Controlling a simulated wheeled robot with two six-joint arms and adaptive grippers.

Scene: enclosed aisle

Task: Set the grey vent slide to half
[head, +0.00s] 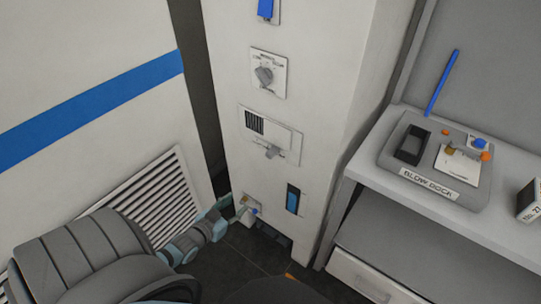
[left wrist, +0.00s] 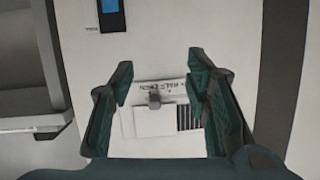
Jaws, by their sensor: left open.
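The vent plate (head: 289,142) is on the white column in the head view, with dark slats at its left and a pale cover over the rest. Its grey slide tab (head: 272,152) sticks out at the lower middle. The left wrist view shows the plate upside down, with the tab (left wrist: 154,100) near the middle of the cover and the slats at right. The printed scale is too blurred to read surely. My left gripper (head: 236,208) is open and empty, below the vent in the head view. In the wrist view its fingers (left wrist: 160,88) flank the tab without touching it.
A knob plate (head: 265,74) and a blue switch (head: 266,9) are above the vent. A shelf with a grey dock tray (head: 395,178) stands at right; a louvred wall panel (head: 160,200) is at left.

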